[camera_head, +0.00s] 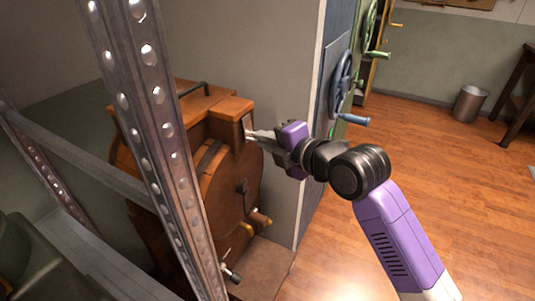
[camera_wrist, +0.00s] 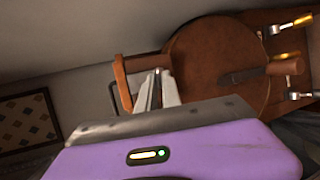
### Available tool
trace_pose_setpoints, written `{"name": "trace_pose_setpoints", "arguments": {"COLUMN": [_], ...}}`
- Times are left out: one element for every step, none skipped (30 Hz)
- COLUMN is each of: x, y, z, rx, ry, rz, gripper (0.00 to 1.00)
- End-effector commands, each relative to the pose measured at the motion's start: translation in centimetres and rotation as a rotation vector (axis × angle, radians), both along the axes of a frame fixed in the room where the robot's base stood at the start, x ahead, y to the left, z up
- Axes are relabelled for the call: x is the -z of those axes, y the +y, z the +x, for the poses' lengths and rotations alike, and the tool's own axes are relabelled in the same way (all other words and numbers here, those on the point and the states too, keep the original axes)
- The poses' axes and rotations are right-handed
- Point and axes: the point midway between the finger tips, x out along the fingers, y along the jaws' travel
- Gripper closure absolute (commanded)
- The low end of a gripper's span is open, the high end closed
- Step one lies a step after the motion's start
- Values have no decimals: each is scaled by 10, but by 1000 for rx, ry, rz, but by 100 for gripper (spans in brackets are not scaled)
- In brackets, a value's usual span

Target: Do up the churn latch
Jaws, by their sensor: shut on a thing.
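The churn (camera_head: 218,190) is a brown wooden drum-shaped body with a flat top and a round front face, at the left of the head view. In the wrist view its round face (camera_wrist: 205,60) shows turned on its side. My gripper (camera_head: 252,134) is at the upper right edge of the churn, reaching in from the right. Its fingers (camera_wrist: 156,88) are shut on a small part there, which I take to be the churn latch (camera_head: 247,122). The fingers mostly hide the latch, so its exact position cannot be told.
A perforated metal rack post (camera_head: 150,110) stands in front of the churn. A crank with a wooden grip (camera_wrist: 286,65) and brass-coloured fittings sit on the churn's front. A grey wall (camera_head: 285,80) is close behind my gripper. The wooden floor (camera_head: 440,160) at right is open.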

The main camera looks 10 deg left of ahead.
Motion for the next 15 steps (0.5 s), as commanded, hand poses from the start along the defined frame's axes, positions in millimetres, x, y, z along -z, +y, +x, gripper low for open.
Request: {"name": "trace_pose_setpoints", "arguments": {"x": [14,14,14,14,14,14,14,15,14,14,14,14,14,13,13], "y": [1,1,2,2,2,3,3,3,4,4,4,5,5,5,5], "z": [0,0,0,1,1,1,1,1,2,2,2,2,2,2,2], "rx": [0,0,0,0,0,0,1,1,1,1,1,0,0,0,1], "ry": [0,-4,-8,-12,-15,-19,-22,-23,-26,-28,-29,-31,-32,-33,-33], "rz": [14,25,39,47,57,67,74,80,87,92,97,102,106,108,110], "gripper": [100,100,100,100,100,100,100,100,100,100,100,100,100,100,100]}}
